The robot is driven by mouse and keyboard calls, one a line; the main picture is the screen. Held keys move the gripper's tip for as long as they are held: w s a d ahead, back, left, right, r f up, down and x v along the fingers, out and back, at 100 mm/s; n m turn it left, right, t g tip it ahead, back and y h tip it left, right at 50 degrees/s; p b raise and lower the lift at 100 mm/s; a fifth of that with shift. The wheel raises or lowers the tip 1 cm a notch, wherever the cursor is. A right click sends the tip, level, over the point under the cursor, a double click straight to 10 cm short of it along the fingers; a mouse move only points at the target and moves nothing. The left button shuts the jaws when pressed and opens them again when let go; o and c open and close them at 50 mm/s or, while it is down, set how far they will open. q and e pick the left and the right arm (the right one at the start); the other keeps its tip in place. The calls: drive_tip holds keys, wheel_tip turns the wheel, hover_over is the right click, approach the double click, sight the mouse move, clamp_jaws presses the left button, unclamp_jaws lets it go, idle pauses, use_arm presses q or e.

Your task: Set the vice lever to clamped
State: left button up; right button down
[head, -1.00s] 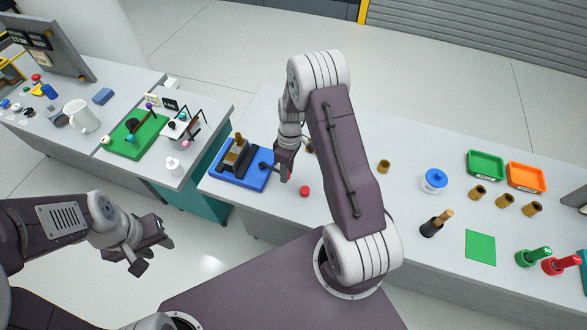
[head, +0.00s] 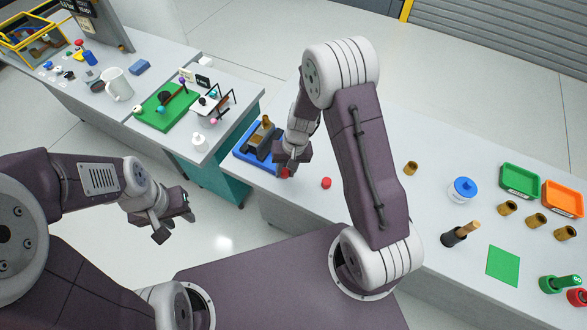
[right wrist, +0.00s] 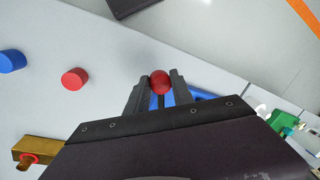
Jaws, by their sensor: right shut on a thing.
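The vice (head: 262,138) is a grey body with a brass-coloured piece in it, on a blue base (head: 244,156) near the left end of the long bench. Its lever ends in a red ball knob (right wrist: 160,81). My right gripper (right wrist: 158,84) is shut on this knob, with one finger on each side. In the head view the knob (head: 285,172) shows just below my right gripper, at the vice's near right side. The gripper hides most of the lever, so its exact angle is unclear. My left gripper (head: 174,224) is open and empty, away from the benches.
A red cylinder (head: 326,183) stands on the bench right of my right gripper. A brass cup (head: 411,168) stands farther right. The green board (head: 166,107) is on the neighbouring bench. The floor around my left gripper is clear.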

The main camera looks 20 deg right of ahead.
drive_tip(key=shift+w+a+m, duration=0.25)
drive_tip(key=shift+a+m, duration=0.25)
drive_tip(key=shift+m, duration=0.1)
drive_tip(key=shift+w+a+m, duration=0.2)
drive_tip(key=shift+a+m, duration=0.3)
drive_tip(key=shift+m, duration=0.1)
drive_tip(key=c, duration=1.1)
unclamp_jaws()
drive_tip(key=shift+a, duration=0.1)
drive_tip(key=r, duration=0.3)
drive_tip(key=d+r, duration=0.1)
drive_tip(key=r, duration=0.5)
drive_tip(key=shift+s+d+p, duration=0.3)
drive_tip(key=shift+s, duration=0.05)
